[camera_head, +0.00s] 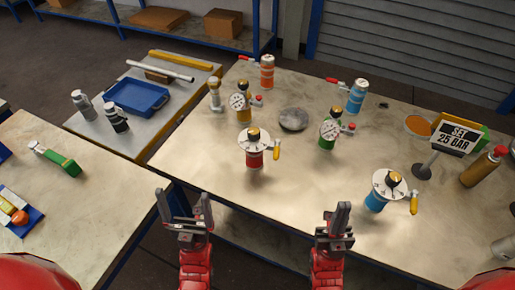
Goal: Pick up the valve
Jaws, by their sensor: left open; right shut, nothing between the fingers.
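Several valve-like fittings stand on the table; I cannot tell which is meant. A red-bodied one (255,158) with a round silver flange and yellow handle stands nearest the middle. A blue-bodied one (376,201) of the same kind stands to the right. Behind are a yellow-bodied gauge fitting (244,116) and a green-bodied gauge fitting (327,142). My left gripper (185,204) is open and empty at the table's front edge, left of and below the red one. My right gripper (335,217) is shut and empty, left of and below the blue one.
An orange cylinder (267,72) and a blue cylinder (356,98), both with red handles, stand at the back. A grey disc (293,119) lies mid-table. The table's front middle is clear.

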